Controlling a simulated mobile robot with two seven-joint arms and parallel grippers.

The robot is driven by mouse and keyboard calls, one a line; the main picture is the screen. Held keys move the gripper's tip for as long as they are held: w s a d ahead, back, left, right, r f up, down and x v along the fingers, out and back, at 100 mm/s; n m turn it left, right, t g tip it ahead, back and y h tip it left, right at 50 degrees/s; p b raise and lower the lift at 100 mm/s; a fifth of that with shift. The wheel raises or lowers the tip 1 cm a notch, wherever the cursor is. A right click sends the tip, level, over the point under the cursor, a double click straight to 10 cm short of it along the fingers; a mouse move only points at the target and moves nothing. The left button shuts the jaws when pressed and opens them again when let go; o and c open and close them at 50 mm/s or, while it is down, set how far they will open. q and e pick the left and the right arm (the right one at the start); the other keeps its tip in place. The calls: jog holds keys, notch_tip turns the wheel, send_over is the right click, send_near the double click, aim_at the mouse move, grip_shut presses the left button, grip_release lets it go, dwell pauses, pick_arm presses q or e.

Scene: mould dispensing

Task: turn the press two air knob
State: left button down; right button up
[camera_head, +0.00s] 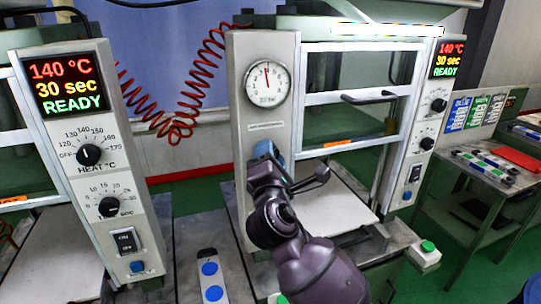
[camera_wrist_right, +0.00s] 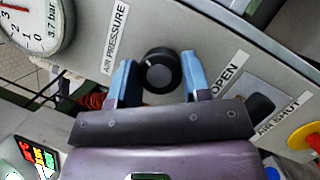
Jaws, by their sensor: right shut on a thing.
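The press two air knob is a round black knob (camera_wrist_right: 158,70) with a white mark, under the "AIR PRESSURE" label in the right wrist view. My right gripper (camera_wrist_right: 159,78) has its two blue-padded fingers on either side of the knob and is shut on it. In the head view my right gripper (camera_head: 266,150) is at the grey column (camera_head: 240,100) of the middle press and hides the knob. The round pressure gauge (camera_head: 267,82) is above it; in the wrist view the gauge (camera_wrist_right: 30,18) reads 3.7 bar. My left gripper is not in view.
Control panels with displays stand at left (camera_head: 85,130) and right (camera_head: 425,125), both showing 140 °C, 30 sec, READY. A red coiled hose (camera_head: 190,95) hangs behind. A yellow and red control (camera_wrist_right: 305,136) is right of the knob in the wrist view. A side table (camera_head: 480,195) stands at right.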

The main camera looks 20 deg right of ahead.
dwell(0.4)
jog(key=o, duration=0.9)
jog(key=b+v, duration=0.1)
jog(key=v, duration=0.9)
jog(key=shift+s+a+f+b, duration=0.15)
jog(key=shift+s+b, duration=0.15)
jog(key=shift+s, duration=0.05)
jog(key=shift+m, duration=0.3)
